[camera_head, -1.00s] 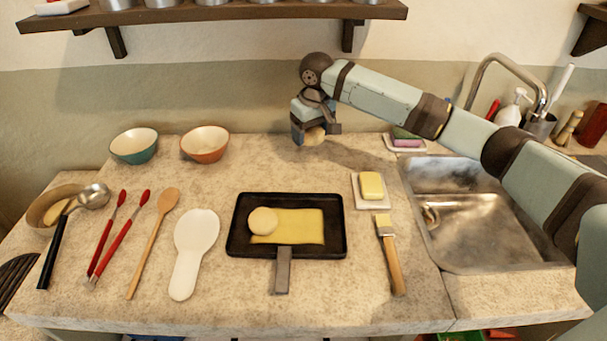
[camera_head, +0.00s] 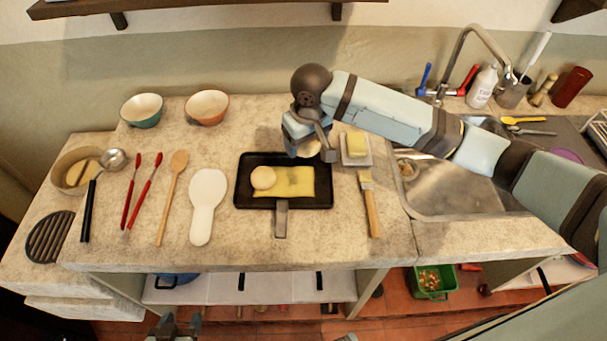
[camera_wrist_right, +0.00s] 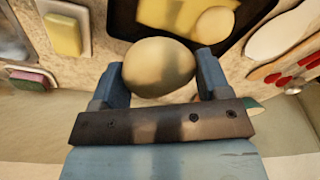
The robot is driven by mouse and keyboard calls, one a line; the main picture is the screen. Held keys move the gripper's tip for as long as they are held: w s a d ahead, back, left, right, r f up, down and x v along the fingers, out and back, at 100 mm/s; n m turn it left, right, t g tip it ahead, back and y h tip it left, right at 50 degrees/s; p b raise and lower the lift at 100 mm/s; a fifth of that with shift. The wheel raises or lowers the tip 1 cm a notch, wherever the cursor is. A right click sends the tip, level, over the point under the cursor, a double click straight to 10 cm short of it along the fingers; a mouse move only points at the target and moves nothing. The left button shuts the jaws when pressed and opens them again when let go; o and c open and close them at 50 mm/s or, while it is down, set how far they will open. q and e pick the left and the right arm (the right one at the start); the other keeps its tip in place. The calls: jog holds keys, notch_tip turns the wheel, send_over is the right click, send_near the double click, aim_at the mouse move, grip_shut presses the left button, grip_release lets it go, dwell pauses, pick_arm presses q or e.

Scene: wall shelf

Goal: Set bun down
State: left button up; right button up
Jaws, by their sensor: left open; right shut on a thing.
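My right gripper (camera_head: 310,152) is shut on a round pale bun (camera_wrist_right: 158,68), above the far right part of the black square pan (camera_head: 322,200). In the head view the held bun (camera_head: 307,150) is partly hidden by the gripper. In the wrist view it sits between the two blue fingers, apart from the pan as far as I can tell. A flat yellow sheet (camera_head: 298,182) lies in the pan. Another pale round bun piece (camera_head: 263,177) lies on its left end. My left gripper (camera_head: 175,325) is open and empty at the bottom edge, in front of the counter.
A butter dish (camera_head: 355,150) and a brush (camera_head: 370,205) lie right of the pan, near the sink (camera_head: 455,190). A white spoon rest (camera_head: 207,205), wooden spoon (camera_head: 174,195), red tongs (camera_head: 143,192) and ladle (camera_head: 90,205) lie left. Two bowls (camera_head: 142,110) (camera_head: 207,107) stand behind.

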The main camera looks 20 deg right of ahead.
send_over(305, 182)
notch_tip(305, 182, down, 9)
jog(key=shift+s+r, duration=0.15)
jog(key=shift+r, duration=0.05)
pick_arm(q)
jog(key=shift+r, duration=0.35)
pick_arm(e)
jog(key=shift+f, duration=2.3)
pick_arm(q)
jog(key=shift+r, duration=0.1)
pick_arm(e)
jog(key=o, duration=0.9)
jog(key=shift+f, duration=0.1)
jog(key=r, duration=0.4)
jog(key=s+r, duration=0.1)
jog(key=r, duration=0.7)
jog(key=shift+s+d+r, duration=0.1)
jog(key=shift+s+d, duration=0.05)
jog(key=shift+s, duration=0.1)
